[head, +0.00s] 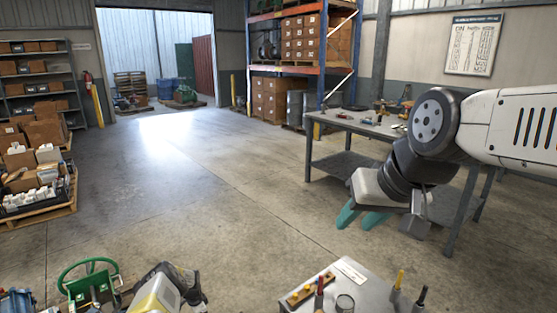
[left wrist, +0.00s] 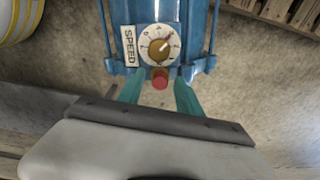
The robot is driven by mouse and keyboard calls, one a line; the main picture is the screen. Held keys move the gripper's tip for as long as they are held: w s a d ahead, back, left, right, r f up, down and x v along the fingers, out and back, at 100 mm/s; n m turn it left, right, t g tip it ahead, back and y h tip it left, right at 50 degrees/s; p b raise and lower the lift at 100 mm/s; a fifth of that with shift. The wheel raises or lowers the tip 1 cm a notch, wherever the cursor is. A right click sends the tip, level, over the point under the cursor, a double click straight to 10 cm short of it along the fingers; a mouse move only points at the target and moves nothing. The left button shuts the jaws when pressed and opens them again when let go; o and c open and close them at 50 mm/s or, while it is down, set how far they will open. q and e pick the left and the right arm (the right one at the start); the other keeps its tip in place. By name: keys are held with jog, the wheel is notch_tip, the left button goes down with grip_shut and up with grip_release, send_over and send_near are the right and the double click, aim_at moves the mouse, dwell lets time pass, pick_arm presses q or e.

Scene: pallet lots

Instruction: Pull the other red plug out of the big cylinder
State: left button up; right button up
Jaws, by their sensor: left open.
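In the left wrist view, a big blue cylinder (left wrist: 187,12) stands at the top centre. A short red plug (left wrist: 160,78) sticks out of its near side, just below a round white dial with a brown knob (left wrist: 159,48). My left gripper (left wrist: 159,92) is open, with its teal fingers on either side of the red plug. Whether they touch it I cannot tell. No other red plug shows on the visible part of the cylinder. In the head view, my right gripper (head: 361,219) hangs open and empty over the floor.
A label reading SPEED (left wrist: 131,46) is beside the dial. In the head view, a green handwheel (head: 88,262) is at the lower left. A small grey table (head: 375,288) with tools is at the bottom, and a workbench (head: 345,124) stands at right. The middle floor is clear.

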pick_arm(q)
grip_shut()
dwell(1.4)
jog(key=shift+r, duration=0.15)
jog(key=shift+s+a+r, duration=0.1)
jog(key=shift+r, duration=1.35)
jog(key=shift+s+a+r, duration=0.1)
jog(key=shift+r, duration=1.3)
jog(key=shift+d, duration=0.1)
